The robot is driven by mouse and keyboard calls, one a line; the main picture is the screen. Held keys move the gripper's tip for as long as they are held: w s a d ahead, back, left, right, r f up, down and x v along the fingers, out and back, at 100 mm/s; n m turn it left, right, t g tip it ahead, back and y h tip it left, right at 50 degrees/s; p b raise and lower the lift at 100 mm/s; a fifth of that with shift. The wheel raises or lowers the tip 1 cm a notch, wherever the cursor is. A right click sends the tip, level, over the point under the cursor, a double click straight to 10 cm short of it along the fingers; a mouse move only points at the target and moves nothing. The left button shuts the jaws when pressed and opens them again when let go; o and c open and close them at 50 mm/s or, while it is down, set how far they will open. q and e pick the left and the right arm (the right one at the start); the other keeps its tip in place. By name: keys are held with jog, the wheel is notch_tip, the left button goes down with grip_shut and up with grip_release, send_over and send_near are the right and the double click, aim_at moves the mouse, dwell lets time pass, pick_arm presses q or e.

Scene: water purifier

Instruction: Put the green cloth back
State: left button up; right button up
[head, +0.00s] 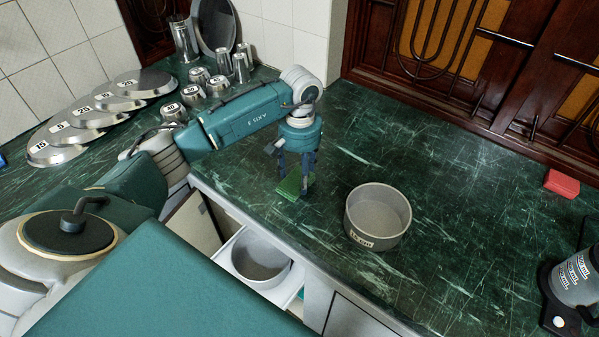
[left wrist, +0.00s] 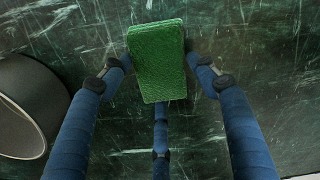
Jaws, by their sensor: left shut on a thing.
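The green cloth (head: 291,185) is a small flat block at the counter's front edge, left of the grey pot. My left gripper (head: 303,190) is right over it, pointing down, shut on it. In the left wrist view the cloth (left wrist: 157,60) sits between the blue fingers of the gripper (left wrist: 160,85). I cannot tell whether the cloth touches the counter. My right gripper is not in view.
A grey pot (head: 378,213) stands on the green marble counter (head: 440,190) right of the gripper. A red block (head: 562,184) lies at far right. An open drawer (head: 245,285) holds another pot (head: 262,258). Metal lids (head: 75,135) and cups stand at the back left.

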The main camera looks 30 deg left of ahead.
aim_at(300, 176)
pick_arm(q)
jog(key=o, duration=1.5)
jog(key=shift+o, duration=0.2)
jog(key=shift+r, duration=0.35)
notch_tip(300, 176, up, 12)
jog(key=b, duration=0.2)
jog(key=shift+f, duration=0.25)
